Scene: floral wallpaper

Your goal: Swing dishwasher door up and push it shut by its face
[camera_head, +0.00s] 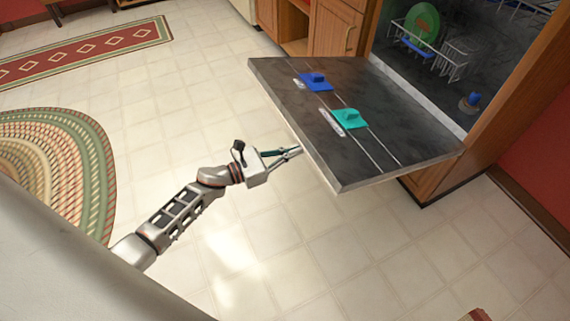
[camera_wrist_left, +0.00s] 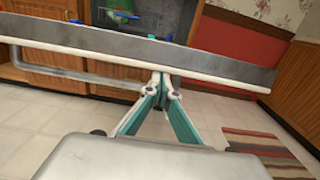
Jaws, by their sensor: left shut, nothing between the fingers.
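The dishwasher door (camera_head: 300,110) is swung down and open, with its dark inner face up. A blue part and a teal part sit on that face. My left gripper (camera_head: 297,151) is shut and empty beside the door's near left edge; I cannot tell whether it touches. In the left wrist view, the shut fingertips (camera_wrist_left: 161,80) are just below the door's pale edge (camera_wrist_left: 130,55), and a bar handle (camera_wrist_left: 60,76) hangs under it at the left. The dishwasher interior (camera_head: 480,45) is open behind the door. My right gripper is not in view.
Inside the dishwasher is a rack (camera_head: 440,50) holding a green plate (camera_head: 422,22). Wooden cabinets (camera_head: 335,30) flank it. The tiled floor (camera_head: 290,250) around the gripper is clear.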

